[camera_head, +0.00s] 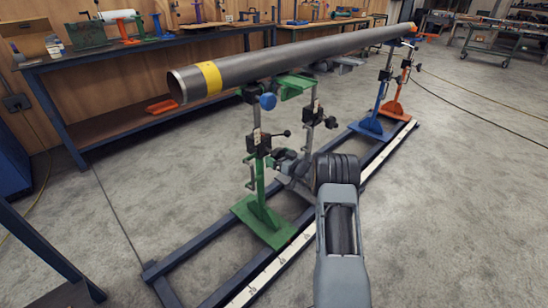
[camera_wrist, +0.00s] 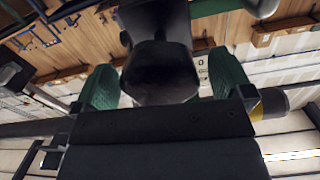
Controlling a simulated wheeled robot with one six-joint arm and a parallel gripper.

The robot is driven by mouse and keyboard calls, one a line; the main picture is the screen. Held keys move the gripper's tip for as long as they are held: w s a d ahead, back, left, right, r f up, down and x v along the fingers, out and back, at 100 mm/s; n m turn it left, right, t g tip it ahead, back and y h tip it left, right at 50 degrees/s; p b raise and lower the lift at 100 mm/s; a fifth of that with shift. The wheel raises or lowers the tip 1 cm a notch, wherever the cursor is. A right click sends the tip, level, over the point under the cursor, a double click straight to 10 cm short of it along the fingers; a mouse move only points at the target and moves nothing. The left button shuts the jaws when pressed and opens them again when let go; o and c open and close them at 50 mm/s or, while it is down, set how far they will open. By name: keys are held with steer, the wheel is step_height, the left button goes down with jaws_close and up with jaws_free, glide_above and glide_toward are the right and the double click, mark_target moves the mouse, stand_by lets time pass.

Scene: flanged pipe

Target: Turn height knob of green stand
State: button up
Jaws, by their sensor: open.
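The green stand (camera_head: 259,190) stands upright on the rail frame under the near end of the pipe. A black block with a black-tipped lever (camera_head: 282,133) sits on its post, and a blue knob (camera_head: 267,101) is higher up. My gripper (camera_head: 284,157) is just right of the post, below the lever, and partly hidden by my arm. In the wrist view my gripper (camera_wrist: 163,82) is open, its green textured pads apart. A dark rounded knob-like part (camera_wrist: 160,68) shows between the pads. I cannot tell whether the pads touch it.
The long grey pipe (camera_head: 290,59) with a yellow band runs overhead. A second post with a black lever (camera_head: 330,122) stands close behind. A blue stand (camera_head: 378,100) and an orange stand (camera_head: 400,95) are farther back. Floor to the right is clear.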

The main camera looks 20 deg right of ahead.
steer(key=shift+x, duration=1.25)
steer(key=shift+c, duration=0.4)
steer(key=c, duration=0.8)
steer(key=shift+b, duration=0.3)
steer(key=shift+c, duration=0.2)
steer(key=shift+n, duration=0.3)
